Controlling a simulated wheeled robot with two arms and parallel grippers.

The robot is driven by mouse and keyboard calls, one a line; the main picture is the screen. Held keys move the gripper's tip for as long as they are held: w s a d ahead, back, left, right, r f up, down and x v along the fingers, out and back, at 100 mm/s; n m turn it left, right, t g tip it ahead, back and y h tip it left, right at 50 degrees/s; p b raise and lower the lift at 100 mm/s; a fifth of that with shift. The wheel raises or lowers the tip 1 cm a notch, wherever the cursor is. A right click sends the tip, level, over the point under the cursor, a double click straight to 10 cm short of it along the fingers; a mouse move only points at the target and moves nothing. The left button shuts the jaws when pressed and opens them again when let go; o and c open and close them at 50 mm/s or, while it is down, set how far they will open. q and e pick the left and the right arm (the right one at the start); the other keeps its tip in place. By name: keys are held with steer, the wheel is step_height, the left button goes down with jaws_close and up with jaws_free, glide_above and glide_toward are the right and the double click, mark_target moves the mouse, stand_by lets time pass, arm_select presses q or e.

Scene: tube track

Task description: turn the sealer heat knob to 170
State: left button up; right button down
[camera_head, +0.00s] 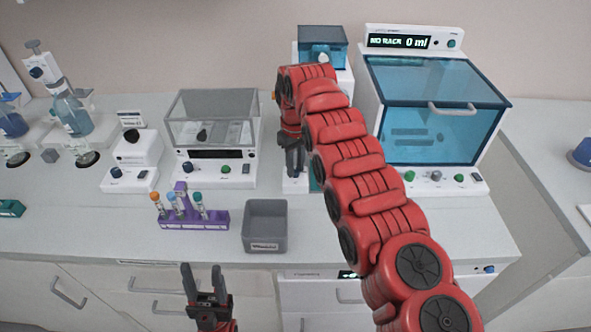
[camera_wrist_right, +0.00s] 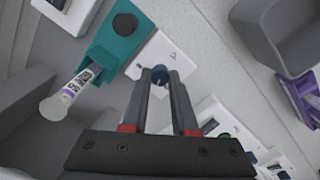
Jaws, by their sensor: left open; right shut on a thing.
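My right gripper (camera_head: 293,168) reaches down over a white device (camera_head: 294,184) mostly hidden behind my right arm. In the right wrist view, the fingertips close on a dark blue knob (camera_wrist_right: 160,75) on its white panel (camera_wrist_right: 180,62). A teal block (camera_wrist_right: 118,45) with a black round part sits beside that panel. I cannot read any dial setting or the number 170 near the knob. My left gripper (camera_head: 204,282) is open and empty, in front of the counter's front edge.
A grey bin (camera_head: 265,226) and a purple tube rack (camera_head: 195,219) stand left of my right gripper. A balance with a clear cover (camera_head: 212,117) is behind them. A blue-windowed cabinet (camera_head: 438,110) stands at right. A labelled tube (camera_wrist_right: 70,92) lies by the teal block.

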mark_target(296, 169)
steer(key=shift+m, duration=2)
steer(key=c, duration=0.7)
jaws_free()
step_height(296, 169, up, 17)
steer(key=p, duration=1.7)
steer(key=shift+r, duration=0.2)
